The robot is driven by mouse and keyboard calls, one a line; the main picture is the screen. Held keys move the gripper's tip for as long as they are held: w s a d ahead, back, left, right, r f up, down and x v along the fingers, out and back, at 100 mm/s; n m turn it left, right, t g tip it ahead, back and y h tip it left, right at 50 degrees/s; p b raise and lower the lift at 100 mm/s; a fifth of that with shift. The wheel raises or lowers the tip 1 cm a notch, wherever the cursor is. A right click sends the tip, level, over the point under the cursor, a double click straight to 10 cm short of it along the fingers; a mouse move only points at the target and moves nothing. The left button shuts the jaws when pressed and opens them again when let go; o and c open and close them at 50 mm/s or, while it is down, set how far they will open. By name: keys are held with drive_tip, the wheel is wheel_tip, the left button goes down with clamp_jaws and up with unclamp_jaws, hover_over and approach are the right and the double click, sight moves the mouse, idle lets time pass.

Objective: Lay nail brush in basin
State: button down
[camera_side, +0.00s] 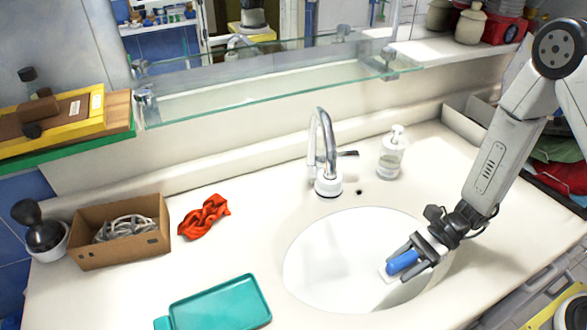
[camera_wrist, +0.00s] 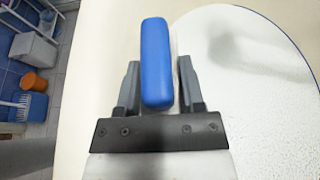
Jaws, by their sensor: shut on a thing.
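The nail brush (camera_side: 402,262) has a blue handle with a pale part under it. My gripper (camera_side: 408,262) is shut on it. Both are over the right part of the white oval basin (camera_side: 325,258) in the side view; I cannot tell whether the brush touches the basin. In the wrist view the blue handle of the nail brush (camera_wrist: 156,62) stands lengthwise between the two dark fingers of my gripper (camera_wrist: 158,85). The basin (camera_wrist: 260,90) fills the right side there. The brush's underside is mostly hidden.
A chrome tap (camera_side: 328,155) stands behind the basin, with a soap bottle (camera_side: 392,155) to its right. A teal tray (camera_side: 220,305), a red cloth (camera_side: 204,216) and a cardboard box (camera_side: 120,245) lie left. A glass shelf (camera_side: 270,85) hangs above. The basin's left half is empty.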

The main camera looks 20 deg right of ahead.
drive_tip(key=shift+w, duration=0.2)
drive_tip(key=shift+w+f, duration=0.1)
drive_tip(key=shift+w, duration=0.05)
drive_tip(key=w+a+f, duration=0.3)
drive_tip(key=w+f, duration=0.1)
drive_tip(key=w, duration=0.5)
hover_over(341, 262)
drive_tip(key=s, duration=0.1)
drive_tip(key=f, duration=0.4)
drive_tip(key=shift+d+f, duration=0.2)
drive_tip(key=shift+f, duration=0.05)
drive_tip(key=shift+w+a+f, duration=0.1)
drive_tip(key=shift+w+f, duration=0.15)
drive_tip(key=shift+f, duration=0.1)
drive_tip(key=shift+w+a+f, duration=0.1)
drive_tip(key=shift+w+f, duration=0.2)
drive_tip(key=shift+f, duration=1.55)
